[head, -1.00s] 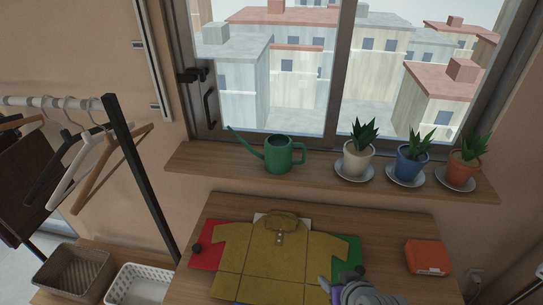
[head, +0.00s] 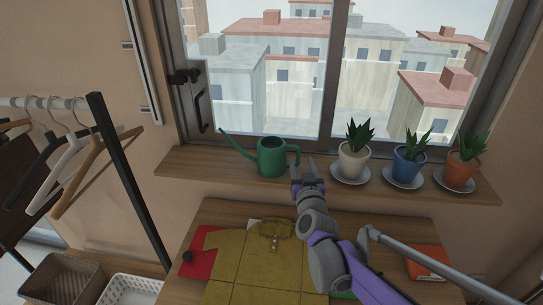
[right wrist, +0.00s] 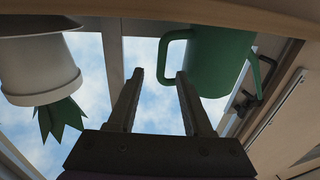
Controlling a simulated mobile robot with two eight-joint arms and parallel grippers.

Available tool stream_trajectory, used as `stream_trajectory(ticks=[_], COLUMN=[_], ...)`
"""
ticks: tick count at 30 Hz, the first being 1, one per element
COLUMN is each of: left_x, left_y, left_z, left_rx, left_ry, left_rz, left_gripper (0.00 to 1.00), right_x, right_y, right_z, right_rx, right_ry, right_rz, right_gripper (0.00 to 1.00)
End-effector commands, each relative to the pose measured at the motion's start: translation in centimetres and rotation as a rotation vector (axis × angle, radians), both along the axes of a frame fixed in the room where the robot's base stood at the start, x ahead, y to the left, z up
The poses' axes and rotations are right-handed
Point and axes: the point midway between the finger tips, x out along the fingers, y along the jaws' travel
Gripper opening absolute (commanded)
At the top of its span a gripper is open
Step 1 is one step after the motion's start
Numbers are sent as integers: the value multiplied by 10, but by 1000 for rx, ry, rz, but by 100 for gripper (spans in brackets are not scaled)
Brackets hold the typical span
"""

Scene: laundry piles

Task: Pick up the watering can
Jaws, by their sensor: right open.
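The green watering can (head: 271,158) stands upright on the wooden window sill, its long spout to the left and its loop handle to the right. My right gripper (head: 304,168) is open and empty, beside the handle at the sill's front. In the right wrist view, which is upside down, the can (right wrist: 218,62) fills the upper right. There the outer bar of its handle appears between the two fingertips of my right gripper (right wrist: 160,76); I cannot tell how deep it sits. My left gripper is not in view.
A white potted plant (head: 353,162) stands close right of my gripper, with a blue pot (head: 408,168) and an orange pot (head: 463,170) beyond. The window is behind. Below, a folded yellow shirt (head: 250,264) lies on the table, with an orange box (head: 427,262) at right.

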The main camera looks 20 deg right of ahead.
Motion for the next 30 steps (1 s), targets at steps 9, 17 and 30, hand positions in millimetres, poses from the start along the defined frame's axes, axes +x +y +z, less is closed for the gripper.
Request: stream_trajectory(ticks=[9,17,30], left_x=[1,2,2], left_y=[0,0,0], left_z=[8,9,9], left_rx=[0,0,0], left_ry=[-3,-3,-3], left_rz=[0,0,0], left_gripper=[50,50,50], right_x=[42,50,50], right_y=[-10,-12,-12], right_z=[4,3,3], right_rx=[0,0,0], right_ry=[0,0,0], right_rz=[0,1,1], right_gripper=[50,50,0])
